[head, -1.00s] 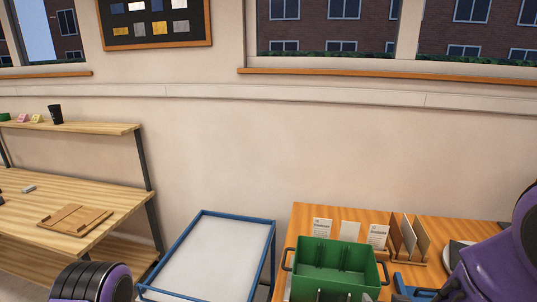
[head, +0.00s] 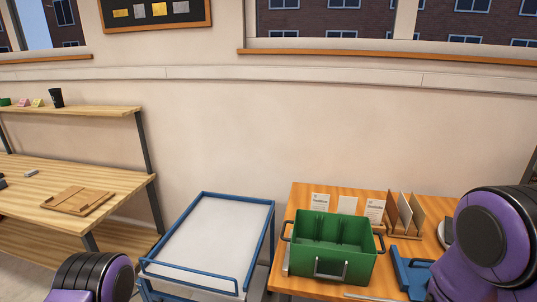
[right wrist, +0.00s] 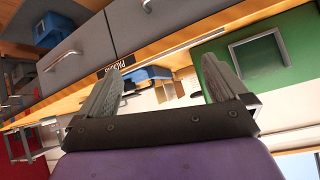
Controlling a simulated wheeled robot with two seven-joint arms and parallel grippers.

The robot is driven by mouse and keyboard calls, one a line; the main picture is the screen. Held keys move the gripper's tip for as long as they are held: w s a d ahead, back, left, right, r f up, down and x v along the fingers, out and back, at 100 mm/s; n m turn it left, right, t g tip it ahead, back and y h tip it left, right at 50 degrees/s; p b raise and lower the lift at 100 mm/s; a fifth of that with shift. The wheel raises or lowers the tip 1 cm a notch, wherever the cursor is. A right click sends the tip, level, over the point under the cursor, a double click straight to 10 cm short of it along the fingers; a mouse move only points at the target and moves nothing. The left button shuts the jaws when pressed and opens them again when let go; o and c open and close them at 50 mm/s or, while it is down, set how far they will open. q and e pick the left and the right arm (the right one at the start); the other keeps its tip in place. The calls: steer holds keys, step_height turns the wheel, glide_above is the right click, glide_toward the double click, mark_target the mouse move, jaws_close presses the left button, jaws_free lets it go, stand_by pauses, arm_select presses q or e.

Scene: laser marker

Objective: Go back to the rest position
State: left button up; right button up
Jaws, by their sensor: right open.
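My right gripper (right wrist: 162,92) shows in the right wrist view with its two grey fingers spread wide apart and nothing between them. Beyond the fingers are the wooden table edge and a green bin. In the head view only a purple and black part of my right arm (head: 490,240) shows at the right, over the orange wooden table (head: 300,200). A purple and black part of my left arm (head: 95,275) shows at the lower left. My left gripper is outside the views.
The green bin (head: 335,248) stands on the orange table, with cards and upright panels (head: 404,212) behind it. A blue object (head: 410,272) lies to its right. A blue-framed cart (head: 215,235) stands left of the table. A wooden workbench (head: 110,180) is further left.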

steer(key=s+f+g+b, duration=0.5)
steer(key=s+f+b, duration=0.3)
steer(key=s+f, duration=1.2)
step_height(320, 180, down, 4)
steer(key=shift+s+d+f+g+b, duration=0.2)
steer(key=shift+d+g+b, duration=0.05)
steer(key=shift+g+b, duration=0.15)
